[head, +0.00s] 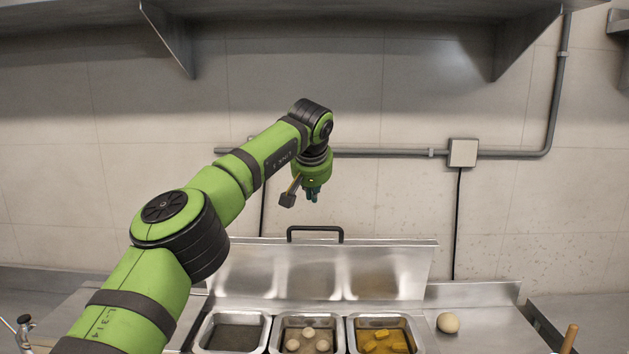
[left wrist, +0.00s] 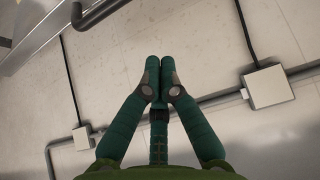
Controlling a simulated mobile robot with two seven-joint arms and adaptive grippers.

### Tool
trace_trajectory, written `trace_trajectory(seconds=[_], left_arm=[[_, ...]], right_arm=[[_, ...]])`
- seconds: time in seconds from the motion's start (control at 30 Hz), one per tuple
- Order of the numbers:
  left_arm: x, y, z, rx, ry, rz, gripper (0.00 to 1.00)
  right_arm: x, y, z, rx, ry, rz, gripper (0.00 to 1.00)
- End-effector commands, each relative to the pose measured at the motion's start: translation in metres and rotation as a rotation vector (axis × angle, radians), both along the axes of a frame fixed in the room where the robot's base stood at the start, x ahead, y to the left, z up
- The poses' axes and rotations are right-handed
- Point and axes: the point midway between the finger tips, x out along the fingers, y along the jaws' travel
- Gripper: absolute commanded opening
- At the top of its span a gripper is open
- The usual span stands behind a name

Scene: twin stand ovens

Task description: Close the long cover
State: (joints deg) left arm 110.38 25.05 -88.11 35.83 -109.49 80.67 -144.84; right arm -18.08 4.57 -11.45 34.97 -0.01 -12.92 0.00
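The long cover (head: 322,268) is a wide steel lid with a black handle (head: 315,229) on its top edge. In the head view it stands raised, leaning up behind a row of food pans. My left gripper (head: 312,194) is above the handle and apart from it, pointing down. In the left wrist view its green fingers (left wrist: 160,66) are drawn together, tips side by side with nothing between them. My right gripper is in neither view.
Below the cover are an empty pan (head: 233,333), a pan of pale balls (head: 291,349) and a pan of yellow pieces (head: 363,324). A pipe (head: 390,152) and switch box (head: 463,153) are on the wall; shelves hang above.

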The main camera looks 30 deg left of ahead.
Motion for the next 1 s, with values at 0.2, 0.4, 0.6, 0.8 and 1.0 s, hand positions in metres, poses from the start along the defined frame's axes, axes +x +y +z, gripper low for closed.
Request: trace_trajectory(seconds=[0.2, 0.4, 0.6, 0.8, 1.0], left_arm=[[0.021, 0.009, -0.026, -0.001, 0.005, 0.001, 0.00], [0.022, 0.010, -0.041, 0.000, -0.001, -0.004, 0.00], [0.013, 0.006, -0.044, 0.001, -0.001, -0.004, 0.00], [0.001, 0.000, -0.047, 0.000, 0.000, -0.004, 0.00], [-0.006, -0.004, -0.050, 0.000, 0.001, -0.002, 0.00]], right_arm=[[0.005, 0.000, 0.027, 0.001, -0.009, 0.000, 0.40], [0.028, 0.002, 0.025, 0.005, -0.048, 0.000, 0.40], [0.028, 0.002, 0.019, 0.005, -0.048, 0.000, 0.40], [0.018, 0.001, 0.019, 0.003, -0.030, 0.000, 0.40], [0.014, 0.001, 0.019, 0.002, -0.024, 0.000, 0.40]])
